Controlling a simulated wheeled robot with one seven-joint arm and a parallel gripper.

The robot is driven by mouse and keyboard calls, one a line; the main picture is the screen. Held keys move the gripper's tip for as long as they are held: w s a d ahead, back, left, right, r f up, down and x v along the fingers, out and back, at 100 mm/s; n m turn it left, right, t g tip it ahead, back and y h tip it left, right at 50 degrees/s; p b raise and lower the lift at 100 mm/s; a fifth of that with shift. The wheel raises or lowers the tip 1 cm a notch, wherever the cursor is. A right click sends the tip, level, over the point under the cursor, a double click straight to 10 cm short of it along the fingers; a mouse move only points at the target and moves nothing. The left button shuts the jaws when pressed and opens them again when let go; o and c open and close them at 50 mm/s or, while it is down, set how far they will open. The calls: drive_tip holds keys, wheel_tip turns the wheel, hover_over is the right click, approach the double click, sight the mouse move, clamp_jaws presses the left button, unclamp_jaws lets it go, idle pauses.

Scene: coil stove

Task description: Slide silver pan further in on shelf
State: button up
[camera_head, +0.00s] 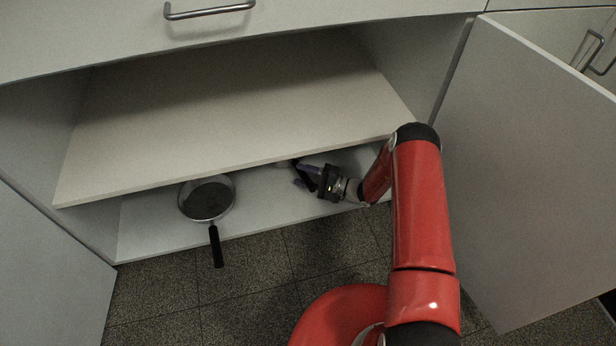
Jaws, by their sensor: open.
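A pan (207,198) with a silver rim, dark inside and a black handle (216,248) sits on the lower shelf at the left. Its handle sticks out past the shelf's front edge. I cannot tell for sure which pan is the silver one.
The lower shelf (160,236) is bare around the left pan. The upper shelf (230,100) is empty and overhangs my gripper. An open cabinet door (530,170) stands right of my arm, another (45,270) at the left. A drawer (290,25) is above.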

clamp_jaws()
drive_tip(key=shift+w, duration=0.1)
idle(0.3)
drive_tip(key=shift+w+d+f+b, duration=0.15)
drive_tip(key=shift+w+d+b, duration=0.15)
drive_tip(key=shift+w+b, duration=0.95)
drive_tip(key=shift+w, duration=0.25)
unclamp_jaws()
drive_tip(key=shift+d, duration=0.1)
drive_tip(key=v, duration=0.7)
drive_tip(key=shift+s+d, duration=0.1)
drive_tip(key=shift+d, duration=0.3)
